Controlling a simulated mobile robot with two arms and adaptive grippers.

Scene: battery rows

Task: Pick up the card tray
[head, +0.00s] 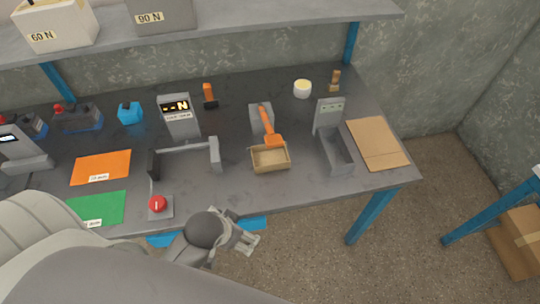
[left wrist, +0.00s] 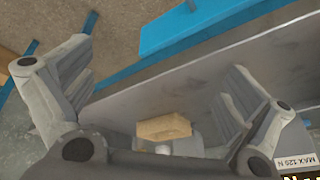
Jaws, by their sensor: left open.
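The card tray (head: 258,167) is a small, open, tan box near the table's front edge, right of centre in the head view. A tan box shape, probably this tray, shows low in the left wrist view (left wrist: 163,128), between and beyond the fingers. My left gripper (head: 250,238) is in front of the table edge, to the lower left of the tray and apart from it. Its two fingers are spread wide and empty in the left wrist view (left wrist: 160,80). My right gripper is not in view.
An orange-handled tool (head: 267,124) stands right behind the tray. A grey bar fixture (head: 214,155) is to its left, a grey device with a trough (head: 335,150) to its right. A red button (head: 157,203) sits near the front edge. A flat cardboard sheet (head: 385,150) lies far right.

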